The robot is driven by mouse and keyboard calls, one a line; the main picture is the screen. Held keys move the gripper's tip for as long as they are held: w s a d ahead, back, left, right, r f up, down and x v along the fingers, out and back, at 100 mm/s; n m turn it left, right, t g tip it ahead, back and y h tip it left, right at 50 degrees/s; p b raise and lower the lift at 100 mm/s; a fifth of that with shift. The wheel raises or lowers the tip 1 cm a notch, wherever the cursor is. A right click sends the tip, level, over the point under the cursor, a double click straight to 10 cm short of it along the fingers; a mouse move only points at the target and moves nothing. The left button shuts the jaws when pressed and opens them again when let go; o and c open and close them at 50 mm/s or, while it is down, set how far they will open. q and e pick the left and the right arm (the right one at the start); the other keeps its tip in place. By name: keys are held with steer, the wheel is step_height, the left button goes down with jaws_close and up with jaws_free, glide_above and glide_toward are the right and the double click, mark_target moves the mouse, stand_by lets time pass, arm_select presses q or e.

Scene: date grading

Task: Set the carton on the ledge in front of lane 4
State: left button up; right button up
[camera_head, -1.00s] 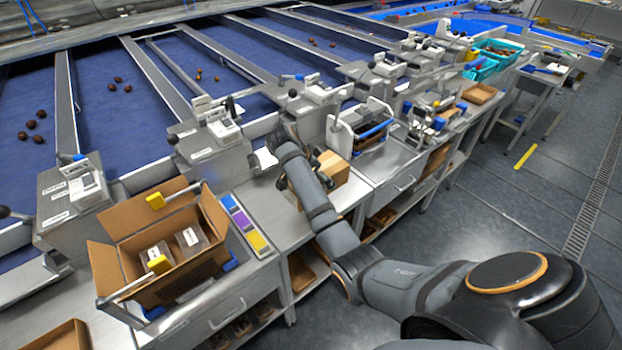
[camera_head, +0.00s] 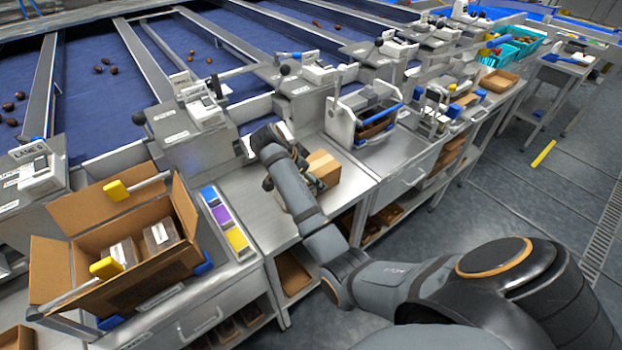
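A small closed cardboard carton (camera_head: 323,168) with a paler tape strip is on or just above the metal ledge (camera_head: 353,187), at the middle of the view. My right arm comes in from the lower right and crosses the carton's left side. Dark parts of my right gripper (camera_head: 284,168) show on both sides of the wrist, close against the carton. The wrist hides the fingertips, so their grip and any gap under the carton cannot be told. My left gripper is out of view. Lane numbers near the carton are too small to read.
A large open cardboard box (camera_head: 157,277) with dark packs and yellow-ended bars stands at left. A tray of coloured cards (camera_head: 228,222) lies beside it. A metal rack with a blue handle (camera_head: 377,122) stands right of the carton. Blue lanes with dates run behind.

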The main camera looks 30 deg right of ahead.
steer(key=shift+s+a+r, duration=0.1)
steer(key=shift+a, duration=0.1)
steer(key=o, duration=1.4)
steer(key=shift+a, duration=0.2)
steer(key=shift+o, duration=0.8)
steer(key=shift+d, duration=0.1)
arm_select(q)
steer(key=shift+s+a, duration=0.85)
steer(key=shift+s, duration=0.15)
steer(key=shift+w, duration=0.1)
arm_select(e)
steer(key=shift+a+r, duration=0.25)
steer(key=shift+r, duration=0.05)
steer(key=v, duration=0.3)
steer(key=shift+a+r+b, duration=0.1)
steer(key=shift+r+b, duration=0.05)
steer(key=shift+b, duration=0.15)
steer(key=p+v, duration=0.4)
steer(key=v, duration=0.4)
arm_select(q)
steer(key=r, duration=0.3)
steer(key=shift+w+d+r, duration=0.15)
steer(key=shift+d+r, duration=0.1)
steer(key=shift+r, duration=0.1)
